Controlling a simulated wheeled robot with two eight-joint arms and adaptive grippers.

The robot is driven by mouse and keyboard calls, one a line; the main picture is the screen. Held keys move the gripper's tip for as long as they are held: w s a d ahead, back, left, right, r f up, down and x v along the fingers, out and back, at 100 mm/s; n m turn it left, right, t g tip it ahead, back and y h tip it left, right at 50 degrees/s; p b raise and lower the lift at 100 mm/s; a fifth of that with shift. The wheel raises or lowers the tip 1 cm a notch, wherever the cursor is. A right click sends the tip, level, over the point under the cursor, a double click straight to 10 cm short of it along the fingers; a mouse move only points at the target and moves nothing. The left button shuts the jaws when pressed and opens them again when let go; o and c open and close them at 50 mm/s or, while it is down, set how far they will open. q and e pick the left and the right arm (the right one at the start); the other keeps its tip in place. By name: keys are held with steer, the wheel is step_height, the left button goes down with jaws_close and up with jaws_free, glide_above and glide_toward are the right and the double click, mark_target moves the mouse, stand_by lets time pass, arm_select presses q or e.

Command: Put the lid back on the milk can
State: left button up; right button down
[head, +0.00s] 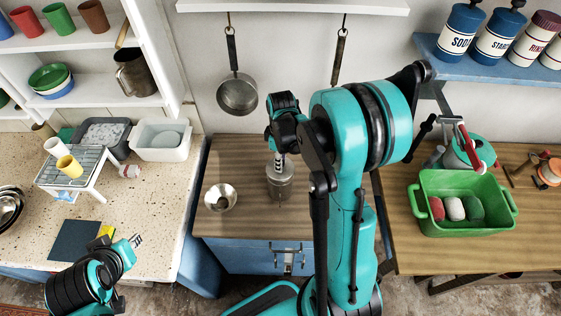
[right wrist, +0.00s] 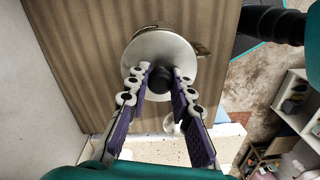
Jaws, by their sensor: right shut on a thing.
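The metal milk can (head: 281,190) stands upright on the wooden counter, below my right arm. My right gripper (head: 280,160) points straight down at the top of the can. In the right wrist view, my right gripper (right wrist: 169,82) is shut on the dark knob of the round metal lid (right wrist: 152,48). The lid covers the can's mouth from above, and a handle sticks out beside it. I cannot tell whether the lid is seated or just above the rim. My left gripper (head: 136,241) is over the speckled counter at left, away from the can; its fingers are too small to judge.
A small metal bowl or funnel (head: 220,197) stands left of the can. A pan (head: 237,94) hangs on the wall behind. A green tub (head: 462,202) stands on the right counter. A rack with cups (head: 75,168) stands at left. The wood around the can is mostly clear.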

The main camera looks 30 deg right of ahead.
stand_by(0.3)
steer(key=c, duration=0.8)
jaws_free()
steer(key=shift+o, duration=0.2)
steer(key=shift+r+p, duration=2.5)
steer(key=shift+r, duration=1)
jaws_close()
